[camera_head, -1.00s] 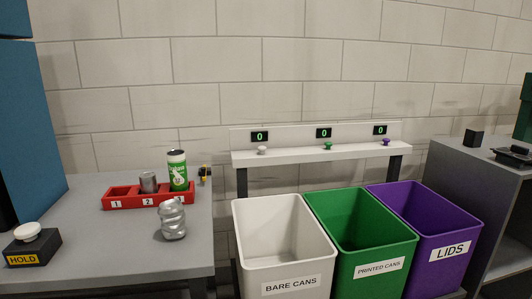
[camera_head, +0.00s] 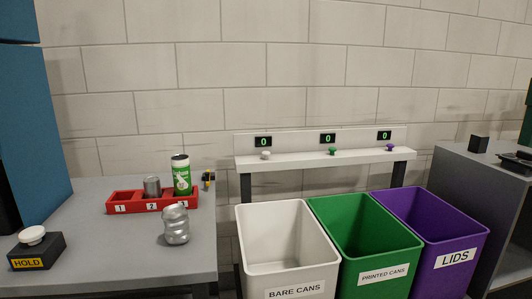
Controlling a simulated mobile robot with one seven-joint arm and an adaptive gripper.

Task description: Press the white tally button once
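The white tally button (camera_head: 266,155) stands on the left part of a white shelf (camera_head: 300,162) behind the bins. A small black display (camera_head: 263,142) behind it reads a green 0. A green button (camera_head: 332,152) and a purple button (camera_head: 390,148) stand farther right on the same shelf, each with a display reading 0. Nothing touches the white button. My gripper is not in view.
White (camera_head: 246,245), green (camera_head: 340,245) and purple (camera_head: 412,245) bins stand before the shelf. The left table (camera_head: 110,255) holds a red rack (camera_head: 125,208) with cans, a crumpled can (camera_head: 176,226) and a HOLD button box (camera_head: 38,250). A grey cabinet (camera_head: 465,180) stands right.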

